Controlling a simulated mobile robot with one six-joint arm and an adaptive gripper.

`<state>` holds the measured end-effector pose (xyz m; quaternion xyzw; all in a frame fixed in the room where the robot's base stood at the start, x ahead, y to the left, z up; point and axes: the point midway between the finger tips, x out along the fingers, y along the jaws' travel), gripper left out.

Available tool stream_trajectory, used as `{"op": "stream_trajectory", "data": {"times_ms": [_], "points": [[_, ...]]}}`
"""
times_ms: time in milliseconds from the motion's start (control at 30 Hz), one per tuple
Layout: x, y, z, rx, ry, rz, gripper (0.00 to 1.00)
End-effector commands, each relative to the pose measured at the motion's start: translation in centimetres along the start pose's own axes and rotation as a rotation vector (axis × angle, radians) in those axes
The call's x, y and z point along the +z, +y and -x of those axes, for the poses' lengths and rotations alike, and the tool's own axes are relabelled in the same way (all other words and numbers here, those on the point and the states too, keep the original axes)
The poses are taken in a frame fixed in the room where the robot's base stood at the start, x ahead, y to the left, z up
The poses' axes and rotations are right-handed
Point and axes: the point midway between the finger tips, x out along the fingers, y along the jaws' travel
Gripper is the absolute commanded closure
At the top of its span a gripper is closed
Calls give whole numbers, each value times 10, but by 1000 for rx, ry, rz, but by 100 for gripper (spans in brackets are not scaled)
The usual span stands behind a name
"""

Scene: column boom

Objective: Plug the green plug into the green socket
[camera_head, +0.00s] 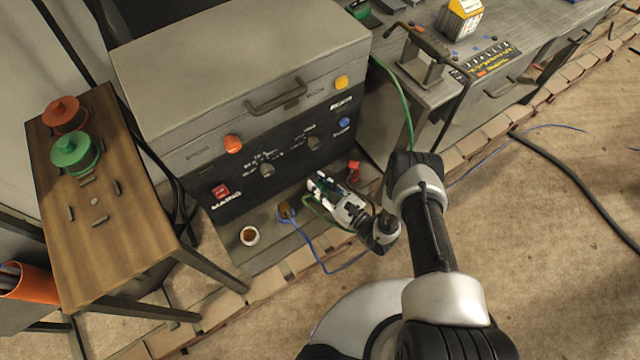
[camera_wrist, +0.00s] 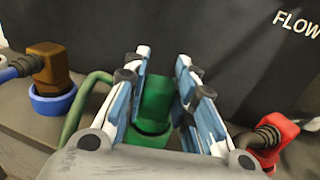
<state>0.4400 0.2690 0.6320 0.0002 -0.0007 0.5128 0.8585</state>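In the wrist view, the green plug (camera_wrist: 157,98) stands upright between the two fingers of my gripper (camera_wrist: 162,70), which look closed against its sides. Its green cord (camera_wrist: 88,100) bends away to the left. A green socket ring (camera_wrist: 147,138) shows directly below the plug, partly hidden by my gripper. The plug's lower end meets this ring, but I cannot tell how deep it sits. In the head view, my gripper (camera_head: 337,200) is low over the ledge of the grey cabinet, and it hides most of the plug and socket.
A brown plug (camera_wrist: 48,63) sits in a blue socket (camera_wrist: 52,102) to the left. A red plug (camera_wrist: 275,132) is close on the right. An empty white-rimmed socket (camera_head: 250,236) is farther left on the ledge. The dark cabinet panel (camera_head: 290,150) rises behind.

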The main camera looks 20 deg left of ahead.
Motion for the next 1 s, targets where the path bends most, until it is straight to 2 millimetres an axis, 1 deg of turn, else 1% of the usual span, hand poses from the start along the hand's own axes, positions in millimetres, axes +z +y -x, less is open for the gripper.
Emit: {"op": "stream_trajectory", "data": {"times_ms": [33,100,467,1000], "points": [[0,0,0,0,1,0,72],[0,0,0,0,1,0,67],[0,0,3,-1,2,-1,67],[0,-1,46,-3,3,-1,67]]}}
